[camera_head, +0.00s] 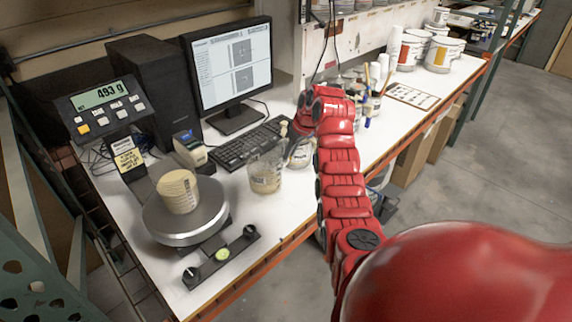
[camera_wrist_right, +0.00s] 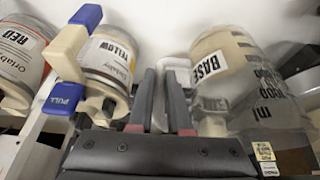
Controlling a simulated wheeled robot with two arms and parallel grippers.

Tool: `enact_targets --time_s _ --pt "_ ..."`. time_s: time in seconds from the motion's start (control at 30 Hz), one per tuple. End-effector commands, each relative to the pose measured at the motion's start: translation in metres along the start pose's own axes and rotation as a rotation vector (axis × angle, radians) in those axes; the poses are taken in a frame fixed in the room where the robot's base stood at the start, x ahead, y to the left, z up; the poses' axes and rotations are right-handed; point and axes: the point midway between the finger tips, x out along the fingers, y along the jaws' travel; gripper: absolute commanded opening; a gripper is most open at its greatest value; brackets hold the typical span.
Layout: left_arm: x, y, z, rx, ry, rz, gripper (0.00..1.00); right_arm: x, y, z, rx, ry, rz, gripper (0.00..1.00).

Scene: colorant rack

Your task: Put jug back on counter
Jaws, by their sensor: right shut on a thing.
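The gripper partly hides the handle. My left gripper is not in view.
A beige cup (camera_head: 178,190) stands on the round scale (camera_head: 196,222), whose display (camera_head: 100,95) reads 493 g. Keyboard (camera_head: 250,141) and monitor (camera_head: 230,65) are behind the jug. The YELLOW container (camera_wrist_right: 108,58) and RED container (camera_wrist_right: 18,60) are left of the fingers in the wrist view.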

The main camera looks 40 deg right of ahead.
Motion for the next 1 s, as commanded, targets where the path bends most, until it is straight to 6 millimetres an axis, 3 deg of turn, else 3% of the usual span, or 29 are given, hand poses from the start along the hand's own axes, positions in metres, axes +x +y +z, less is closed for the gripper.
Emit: enact_targets --time_s 0.1,0.37,0.53,0.7,1.0 --pt "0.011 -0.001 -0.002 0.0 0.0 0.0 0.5 0.002 0.002 -0.011 0.002 -0.003 -0.005 0.0" --pt "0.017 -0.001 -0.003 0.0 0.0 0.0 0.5 0.009 0.005 -0.021 0.0 -0.001 0.001 0.0" --pt "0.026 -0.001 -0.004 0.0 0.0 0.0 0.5 0.017 0.006 -0.018 0.002 -0.002 0.0 0.0" --pt "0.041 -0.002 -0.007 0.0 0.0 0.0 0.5 0.039 0.005 -0.009 0.002 -0.004 -0.002 0.0" --pt "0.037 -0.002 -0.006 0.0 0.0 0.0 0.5 0.045 0.006 -0.007 0.0 -0.001 0.001 0.0"
